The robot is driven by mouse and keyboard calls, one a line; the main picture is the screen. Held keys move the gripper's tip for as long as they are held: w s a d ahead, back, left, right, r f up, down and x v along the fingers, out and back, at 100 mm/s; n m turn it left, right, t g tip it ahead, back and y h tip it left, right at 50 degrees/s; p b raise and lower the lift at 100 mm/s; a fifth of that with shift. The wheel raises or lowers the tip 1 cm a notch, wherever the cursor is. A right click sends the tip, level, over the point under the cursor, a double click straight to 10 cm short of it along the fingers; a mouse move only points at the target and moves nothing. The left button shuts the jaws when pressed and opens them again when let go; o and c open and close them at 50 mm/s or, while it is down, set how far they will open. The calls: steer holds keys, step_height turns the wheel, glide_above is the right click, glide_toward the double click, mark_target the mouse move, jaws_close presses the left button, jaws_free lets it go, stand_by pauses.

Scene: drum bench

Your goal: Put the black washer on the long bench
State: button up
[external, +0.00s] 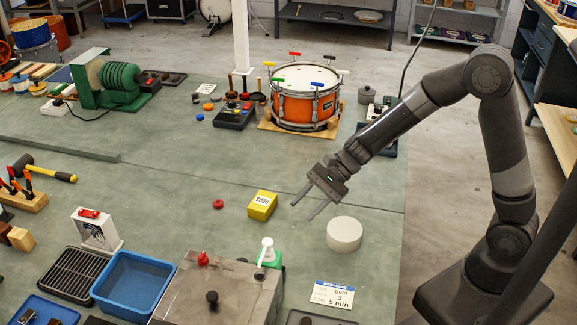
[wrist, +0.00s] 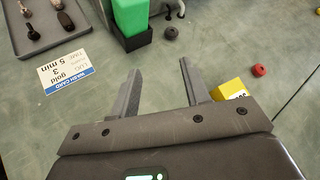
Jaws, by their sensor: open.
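A small black round piece (wrist: 171,33), which looks like the black washer, lies on the grey-green bench (wrist: 215,40) in the wrist view, just right of the green bottle's dark base. In the external view a small dark spot (external: 241,260) left of the green and white bottle (external: 268,254) may be the same piece, partly hidden by the grey metal box. My gripper (external: 302,212) is open and empty above the bench (external: 165,200), between the yellow box and the white cylinder. In the wrist view my gripper's fingers (wrist: 160,68) are spread, with the black piece beyond them.
A yellow box (external: 262,205) and a red ring (external: 218,204) lie left of my gripper; a white cylinder (external: 344,234) stands right. The grey metal box (external: 225,290), blue bin (external: 132,285) and a card (external: 334,294) are nearer the camera.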

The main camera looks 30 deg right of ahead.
mark_target(246, 259)
steer(key=a+f+m, duration=0.2)
steer(key=f, duration=0.1)
steer(key=a+f+m+y, duration=0.1)
steer(key=a+f, duration=0.2)
steer(key=w+a+f+m, duration=0.1)
steer(key=a+f+m, duration=0.1)
steer(key=a, duration=0.1)
steer(key=shift+a+f+m+t+y, duration=0.1)
steer(key=shift+f+m+t+y, duration=0.2)
steer(key=shift+f, duration=0.1)
steer(key=x, duration=0.7)
steer(key=r+x, duration=0.1)
steer(key=x, duration=0.2)
steer(key=shift+w+a+f, duration=0.15)
steer(key=shift+w+a, duration=0.05)
steer(key=shift+a, duration=0.25)
steer(key=shift+c, duration=0.4)
steer(key=c, duration=0.7)
steer(key=shift+c, duration=0.2)
steer(key=shift+r, duration=0.2)
